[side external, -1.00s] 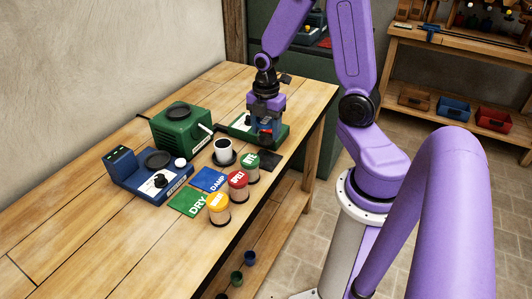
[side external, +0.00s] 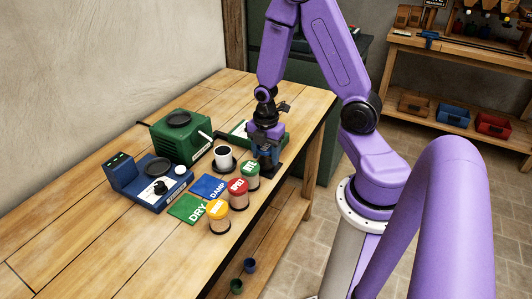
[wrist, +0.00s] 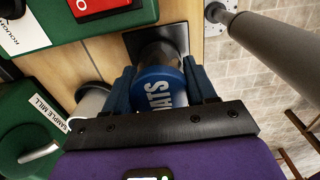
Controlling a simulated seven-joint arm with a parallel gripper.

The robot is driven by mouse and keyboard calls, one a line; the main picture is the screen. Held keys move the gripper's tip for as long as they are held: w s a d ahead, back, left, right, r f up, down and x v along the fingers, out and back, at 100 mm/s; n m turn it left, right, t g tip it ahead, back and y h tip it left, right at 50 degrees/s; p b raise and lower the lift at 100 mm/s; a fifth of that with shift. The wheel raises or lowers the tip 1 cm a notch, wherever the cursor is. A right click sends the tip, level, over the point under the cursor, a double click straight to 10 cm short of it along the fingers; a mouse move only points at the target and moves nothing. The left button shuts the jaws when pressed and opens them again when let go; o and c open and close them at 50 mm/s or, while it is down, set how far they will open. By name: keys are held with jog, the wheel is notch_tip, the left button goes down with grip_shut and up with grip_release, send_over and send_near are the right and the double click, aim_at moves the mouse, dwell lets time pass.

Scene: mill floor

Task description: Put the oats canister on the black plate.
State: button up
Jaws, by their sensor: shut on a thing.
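The oats canister (wrist: 158,88), with a blue lid lettered in white, is between the two fingers of my gripper (side external: 267,152) in the wrist view. My gripper is shut on it, and the fingers hide much of its sides. The square black plate (wrist: 174,30) lies directly below the canister in the wrist view and shows past its far side. In the side view the plate (side external: 272,172) is at the bench's right edge, under my gripper. The canister looks upright and at or very near the plate; I cannot tell whether it touches.
A green-lidded canister (side external: 250,168), a red-lidded one (side external: 238,187) and a yellow-lidded one (side external: 218,209) stand left of my gripper. Green and blue machines (side external: 150,190) stand behind. The bench's front left is clear.

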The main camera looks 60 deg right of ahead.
jog(key=shift+f, duration=0.15)
jog(key=o, duration=1.2)
